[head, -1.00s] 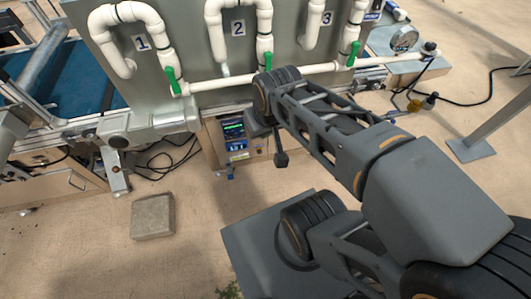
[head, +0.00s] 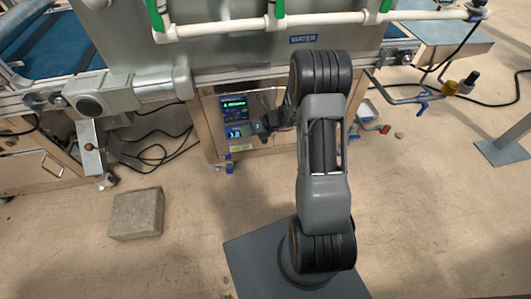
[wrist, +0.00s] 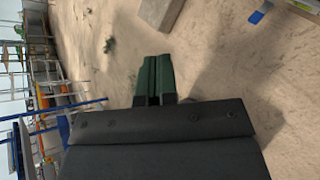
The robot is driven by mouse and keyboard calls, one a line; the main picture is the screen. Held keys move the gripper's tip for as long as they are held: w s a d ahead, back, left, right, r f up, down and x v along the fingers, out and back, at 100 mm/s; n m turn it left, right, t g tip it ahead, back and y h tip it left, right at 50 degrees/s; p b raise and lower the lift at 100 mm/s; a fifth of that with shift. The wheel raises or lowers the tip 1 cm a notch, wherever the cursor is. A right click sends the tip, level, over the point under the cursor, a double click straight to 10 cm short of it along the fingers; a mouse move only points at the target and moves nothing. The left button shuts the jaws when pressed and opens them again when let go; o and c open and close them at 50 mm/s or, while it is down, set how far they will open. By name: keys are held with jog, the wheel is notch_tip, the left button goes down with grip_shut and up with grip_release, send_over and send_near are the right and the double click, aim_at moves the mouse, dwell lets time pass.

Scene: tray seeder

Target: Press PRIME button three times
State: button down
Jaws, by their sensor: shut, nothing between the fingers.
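The control panel (head: 208,108) is on the front of the cabinet below the pipework, with a small lit screen (head: 234,104) showing green text. Small controls sit below and beside the screen; I cannot read a PRIME label on any of them. My gripper (head: 262,130) is a small dark shape just right of the screen, partly hidden by my arm, and it covers part of the panel. I cannot tell whether it touches the panel. In the wrist view its green-tipped fingers (wrist: 153,78) are together and empty, with bare floor beyond them.
A concrete block (head: 136,213) lies on the floor at left, and it also shows in the wrist view (wrist: 160,12). Black cables (head: 160,150) lie left of the cabinet. A white pipe (head: 330,19) runs above. The front floor is mostly clear.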

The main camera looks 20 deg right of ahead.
aim_at(265, 141)
jog(key=w+d+f+m+t+h+b, duration=0.1)
jog(key=d+f+m+t+h+b, duration=0.1)
jog(key=f+m, duration=0.7)
jog(key=w+d+f+m+t+h+b, duration=0.1)
jog(key=d+f+m+t+b, duration=0.3)
jog(key=f, duration=1.8)
jog(key=d+m+h+b, duration=0.1)
jog(key=d+m+b, duration=0.2)
jog(key=m, duration=0.3)
jog(key=shift+d, duration=0.85)
jog(key=shift+w, duration=0.2)
jog(key=w+d+b, duration=0.1)
jog(key=w+b, duration=0.4)
jog(key=w, duration=0.3)
jog(key=shift+w+d, duration=0.25)
jog(key=shift+d, duration=0.1)
jog(key=shift+w, duration=0.1)
jog(key=shift+w+d+b, duration=0.1)
jog(key=shift+w+b, duration=0.25)
